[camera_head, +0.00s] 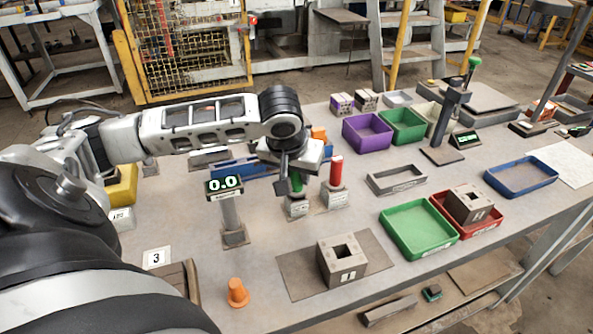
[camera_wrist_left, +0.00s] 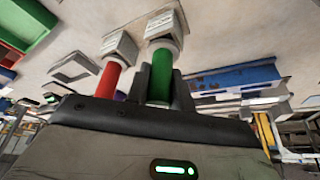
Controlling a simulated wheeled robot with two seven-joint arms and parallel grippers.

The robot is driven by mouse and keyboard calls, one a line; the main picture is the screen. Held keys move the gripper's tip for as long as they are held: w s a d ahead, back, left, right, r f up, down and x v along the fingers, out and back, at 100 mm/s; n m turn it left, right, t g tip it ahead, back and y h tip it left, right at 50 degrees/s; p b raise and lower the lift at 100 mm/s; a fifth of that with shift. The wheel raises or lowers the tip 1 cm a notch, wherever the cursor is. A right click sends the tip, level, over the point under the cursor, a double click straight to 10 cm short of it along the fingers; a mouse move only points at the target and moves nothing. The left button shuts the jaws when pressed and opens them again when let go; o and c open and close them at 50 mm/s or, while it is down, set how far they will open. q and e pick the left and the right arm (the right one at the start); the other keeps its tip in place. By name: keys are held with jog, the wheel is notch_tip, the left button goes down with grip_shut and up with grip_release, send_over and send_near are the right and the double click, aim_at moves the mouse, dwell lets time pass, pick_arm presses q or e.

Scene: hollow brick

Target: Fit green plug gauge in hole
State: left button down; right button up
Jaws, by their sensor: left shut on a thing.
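The green plug gauge (camera_head: 297,182) stands upright in its light grey holder block (camera_head: 297,207). My left gripper (camera_head: 292,176) has come down over it from above and is shut on it. In the left wrist view the green gauge (camera_wrist_left: 161,75) sits between the dark fingers, with its end at the holder. A hollow brick (camera_head: 342,267) with a square hole in its top lies on a dark mat at the front of the table. A second hollow brick (camera_head: 467,204) sits in the red tray. My right gripper is in neither view.
A red plug gauge (camera_head: 336,172) stands in its own holder close beside the green one. A display post (camera_head: 231,205) reading 0.0 stands left of the holders. An orange cone (camera_head: 237,292) is at the front edge. Green (camera_head: 419,253) and red (camera_head: 437,202) trays lie right.

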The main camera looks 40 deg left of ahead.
pick_arm(q)
jog(key=shift+f, duration=0.45)
jog(key=c, duration=1.1)
grip_release()
jog(key=p+v, duration=0.1)
jog(key=v, duration=1.5)
jog(key=shift+s, duration=0.1)
jog(key=shift+s+f, duration=0.1)
jog(key=shift+f, duration=0.05)
